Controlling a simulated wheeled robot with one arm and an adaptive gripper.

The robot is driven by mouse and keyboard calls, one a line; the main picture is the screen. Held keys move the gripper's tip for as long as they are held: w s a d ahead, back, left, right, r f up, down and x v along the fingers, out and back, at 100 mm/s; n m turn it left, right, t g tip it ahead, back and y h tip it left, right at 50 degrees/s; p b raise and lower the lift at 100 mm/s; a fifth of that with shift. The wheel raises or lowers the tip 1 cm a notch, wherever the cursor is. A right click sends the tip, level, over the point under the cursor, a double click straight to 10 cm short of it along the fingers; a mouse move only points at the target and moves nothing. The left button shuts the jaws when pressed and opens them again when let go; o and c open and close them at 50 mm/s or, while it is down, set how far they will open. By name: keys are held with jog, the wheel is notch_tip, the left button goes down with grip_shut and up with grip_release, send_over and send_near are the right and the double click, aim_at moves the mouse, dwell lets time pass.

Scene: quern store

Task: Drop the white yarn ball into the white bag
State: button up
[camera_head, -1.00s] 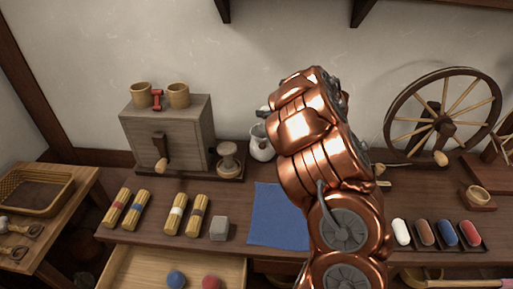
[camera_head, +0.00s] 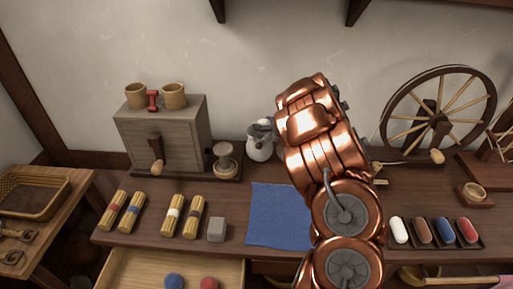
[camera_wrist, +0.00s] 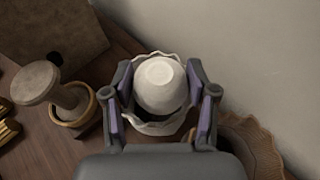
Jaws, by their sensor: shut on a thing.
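The white yarn ball (camera_wrist: 160,84) is between the fingers of my gripper (camera_wrist: 161,96) in the wrist view. My gripper is shut on it, with one finger at each side. The white bag (camera_wrist: 154,129) is behind the ball in that view, its wavy rim showing around it. The ball appears over the bag's mouth; its height above the rim is hard to tell. In the head view the bag (camera_head: 259,146) stands on the table near the wall, left of my copper arm. My arm largely hides the gripper there.
A brown bag with a ruffled rim (camera_wrist: 257,143) stands close by at right in the wrist view. A wooden spool stand (camera_head: 226,160) and a grey box (camera_head: 163,137) are left of the white bag. A blue cloth (camera_head: 277,218) lies in front. A spinning wheel (camera_head: 437,122) stands at right.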

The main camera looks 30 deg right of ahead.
jog(key=o, duration=1.2)
jog(key=v, duration=1.2)
jog(key=shift+f, duration=0.1)
